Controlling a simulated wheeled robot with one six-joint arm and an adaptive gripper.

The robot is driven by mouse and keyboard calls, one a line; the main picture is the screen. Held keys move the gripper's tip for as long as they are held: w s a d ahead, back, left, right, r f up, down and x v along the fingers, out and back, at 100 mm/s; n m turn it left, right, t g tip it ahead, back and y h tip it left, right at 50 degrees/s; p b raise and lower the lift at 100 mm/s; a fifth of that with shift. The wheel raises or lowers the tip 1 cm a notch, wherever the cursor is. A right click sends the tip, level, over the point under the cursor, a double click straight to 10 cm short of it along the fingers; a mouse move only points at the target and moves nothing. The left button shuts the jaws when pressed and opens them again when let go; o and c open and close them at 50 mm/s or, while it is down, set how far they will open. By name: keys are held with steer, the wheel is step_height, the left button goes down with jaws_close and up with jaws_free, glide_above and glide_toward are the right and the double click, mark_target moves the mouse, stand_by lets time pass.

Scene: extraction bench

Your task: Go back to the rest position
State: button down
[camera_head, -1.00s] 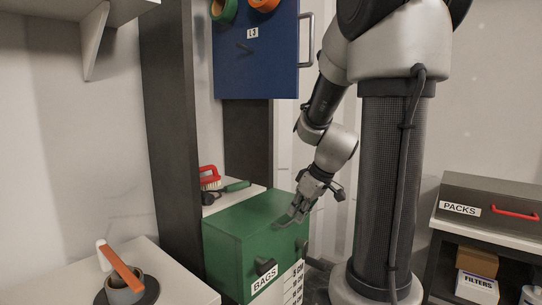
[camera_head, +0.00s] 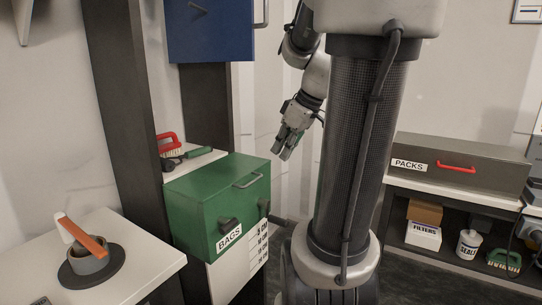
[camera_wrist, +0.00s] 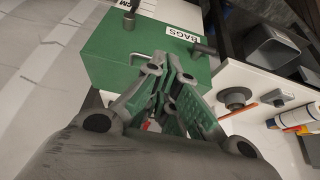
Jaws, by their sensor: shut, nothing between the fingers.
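My gripper (camera_head: 284,147) hangs from my arm, to the right of the green BAGS box and a little above its top in the head view. It is shut and empty, with its fingers pointing down. In the wrist view my gripper (camera_wrist: 174,70) shows its closed fingers in front of the green box. The green box (camera_head: 195,205) stands on a shelf unit, with a metal handle on top and dark knobs on its front. The gripper looks apart from the box.
A blue cabinet (camera_head: 210,35) hangs above the box on a dark post (camera_head: 120,95). A scraper sits in a grey cup (camera_head: 88,262) on the left table. A grey PACKS case (camera_head: 462,180) stands on the right shelf. Pale wall is behind the gripper.

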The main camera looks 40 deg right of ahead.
steer(key=shift+s+d+r, duration=0.1)
steer(key=shift+s+r, duration=0.15)
steer(key=shift+s, duration=0.1)
steer(key=s+a+f+m+h, duration=0.1)
steer(key=s+a+m, duration=0.3)
steer(key=s+a, duration=0.5)
steer(key=shift+s+a+f+g+h, duration=0.15)
steer(key=shift+a+f+g+h, duration=0.2)
steer(key=shift+a+f, duration=0.5)
